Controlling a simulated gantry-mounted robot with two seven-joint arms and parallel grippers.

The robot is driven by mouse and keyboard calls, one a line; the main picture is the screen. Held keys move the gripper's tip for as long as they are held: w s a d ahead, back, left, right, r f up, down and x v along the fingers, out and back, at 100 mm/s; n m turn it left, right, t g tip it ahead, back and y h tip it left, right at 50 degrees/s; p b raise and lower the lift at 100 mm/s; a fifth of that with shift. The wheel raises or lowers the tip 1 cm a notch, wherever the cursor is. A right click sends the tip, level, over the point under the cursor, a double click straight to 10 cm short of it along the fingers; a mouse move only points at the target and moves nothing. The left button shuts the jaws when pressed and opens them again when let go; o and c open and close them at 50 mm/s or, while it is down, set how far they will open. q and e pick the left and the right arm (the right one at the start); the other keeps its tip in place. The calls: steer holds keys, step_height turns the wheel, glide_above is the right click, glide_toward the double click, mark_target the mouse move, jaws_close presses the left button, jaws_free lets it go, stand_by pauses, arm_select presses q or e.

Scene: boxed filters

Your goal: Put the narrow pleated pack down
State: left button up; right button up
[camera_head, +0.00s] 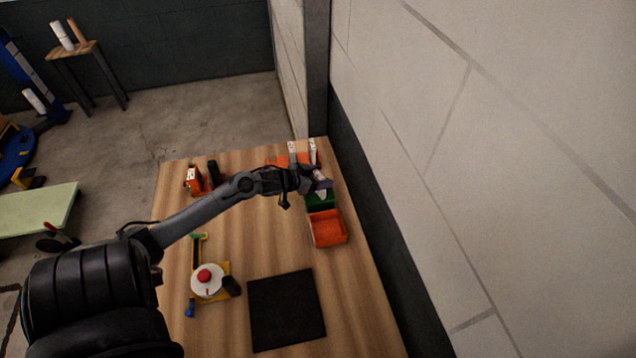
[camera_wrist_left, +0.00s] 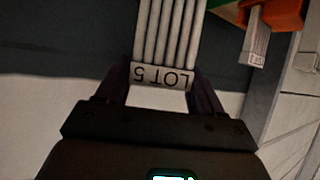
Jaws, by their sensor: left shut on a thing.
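My left gripper (camera_head: 310,182) is shut on a white pleated pack (camera_wrist_left: 165,35), which shows in the left wrist view with its ribs running away from the fingers. Its end label (camera_wrist_left: 161,77) reads "LOT 5" upside down, between the two dark fingers. In the head view the gripper is over the row of bins at the table's right side, near the green bin (camera_head: 322,203). The arm and gripper hide part of that bin, and the pack's clearance above it cannot be told. My right gripper is not in view.
An orange bin (camera_head: 328,229) stands in front of the green one. Another orange bin (camera_head: 276,161) is behind, with white packs (camera_head: 313,150) upright there. A wall rises close on the right. A black mat (camera_head: 287,310) and a red-knobbed fixture (camera_head: 206,280) are on the wooden table.

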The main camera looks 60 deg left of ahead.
arm_select(q)
steer(key=shift+w+a+f, duration=0.2)
steer(key=shift+a+f, duration=0.1)
steer(key=shift+a, duration=0.15)
steer(key=shift+w+a+f, duration=0.15)
steer(key=shift+a+f, duration=0.15)
steer(key=shift+a, duration=0.15)
steer(key=shift+f, duration=1.95)
steer(key=shift+f, duration=0.1)
steer(key=shift+f, duration=0.15)
steer(key=o, duration=1.1)
